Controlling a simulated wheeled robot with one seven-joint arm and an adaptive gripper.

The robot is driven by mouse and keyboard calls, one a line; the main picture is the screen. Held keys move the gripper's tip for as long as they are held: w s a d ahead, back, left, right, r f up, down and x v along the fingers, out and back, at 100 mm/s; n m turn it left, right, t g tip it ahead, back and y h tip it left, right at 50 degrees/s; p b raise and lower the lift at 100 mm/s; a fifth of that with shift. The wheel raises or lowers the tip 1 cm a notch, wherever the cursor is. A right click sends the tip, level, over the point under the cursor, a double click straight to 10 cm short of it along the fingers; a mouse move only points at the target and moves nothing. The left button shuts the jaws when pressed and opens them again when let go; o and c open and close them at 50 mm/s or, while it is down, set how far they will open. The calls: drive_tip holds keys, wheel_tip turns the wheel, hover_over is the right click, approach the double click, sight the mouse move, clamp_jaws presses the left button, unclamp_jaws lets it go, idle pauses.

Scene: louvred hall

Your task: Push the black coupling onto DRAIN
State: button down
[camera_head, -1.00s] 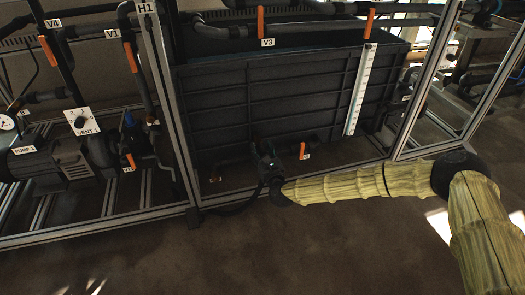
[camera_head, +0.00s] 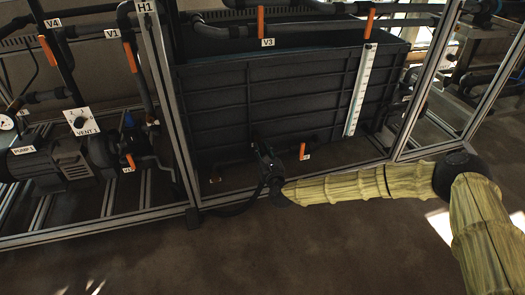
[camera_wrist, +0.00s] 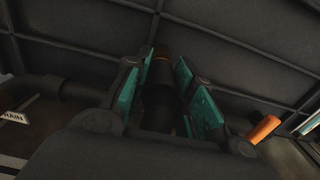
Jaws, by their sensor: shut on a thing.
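My gripper (camera_head: 267,163) is low in front of the dark tank, at the end of my arm in its yellowish cover. In the wrist view my gripper (camera_wrist: 162,85) has its teal pads on both sides of the black coupling (camera_wrist: 158,98), a dark cylinder, and is shut on it. A thin brownish ring shows at the coupling's far end, close to the tank wall. A white label reading "RAIN", its first letter cut off, the DRAIN label (camera_wrist: 12,117), is at the left edge. Whether the coupling touches a DRAIN stub is too dark to tell.
A dark pipe (camera_wrist: 60,88) runs left of my gripper along the tank (camera_head: 290,100). An orange valve handle (camera_wrist: 264,129) is close on the right. A black hose (camera_head: 238,208) trails left near the lower frame rail. Open floor (camera_head: 300,255) lies in front.

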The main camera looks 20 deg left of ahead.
drive_tip(key=shift+s+d, duration=0.2)
drive_tip(key=p+v, duration=0.1)
drive_tip(key=v, duration=0.5)
drive_tip(key=shift+s, duration=0.15)
idle(0.5)
drive_tip(key=shift+d, duration=0.2)
